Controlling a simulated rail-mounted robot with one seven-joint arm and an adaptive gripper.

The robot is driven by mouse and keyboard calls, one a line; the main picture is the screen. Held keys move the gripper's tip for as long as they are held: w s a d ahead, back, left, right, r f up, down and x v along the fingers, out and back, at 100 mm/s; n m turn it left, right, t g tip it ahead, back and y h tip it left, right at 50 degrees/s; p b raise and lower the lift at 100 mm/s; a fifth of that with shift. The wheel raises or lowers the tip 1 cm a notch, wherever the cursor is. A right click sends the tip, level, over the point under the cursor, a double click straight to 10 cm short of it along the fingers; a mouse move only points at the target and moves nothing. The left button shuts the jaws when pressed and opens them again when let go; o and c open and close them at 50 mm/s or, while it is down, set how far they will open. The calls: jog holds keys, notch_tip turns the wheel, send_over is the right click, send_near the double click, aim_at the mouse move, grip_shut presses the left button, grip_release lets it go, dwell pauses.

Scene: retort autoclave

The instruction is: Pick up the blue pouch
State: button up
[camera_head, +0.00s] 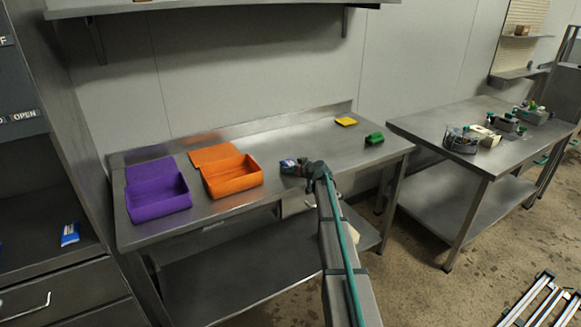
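A small blue and white packet (288,164) is on the steel table, right at the end of my arm. My gripper (298,167) is beside it and reaches in from the right, low over the table top. The fingers are too small and dark to tell whether they are open or closed on the packet. Another blue pouch with white marks (70,234) lies flat on the dark counter at the far left, well away from my gripper.
The steel table (240,203) also carries a purple open box (160,208), an orange open box (232,184), a yellow item (346,121) and a green item (375,138). A second table (445,128) with several tools stands to the right. A wall shelf (220,5) hangs above.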

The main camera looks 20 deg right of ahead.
jog(key=c, duration=1)
jog(key=shift+r, duration=0.2)
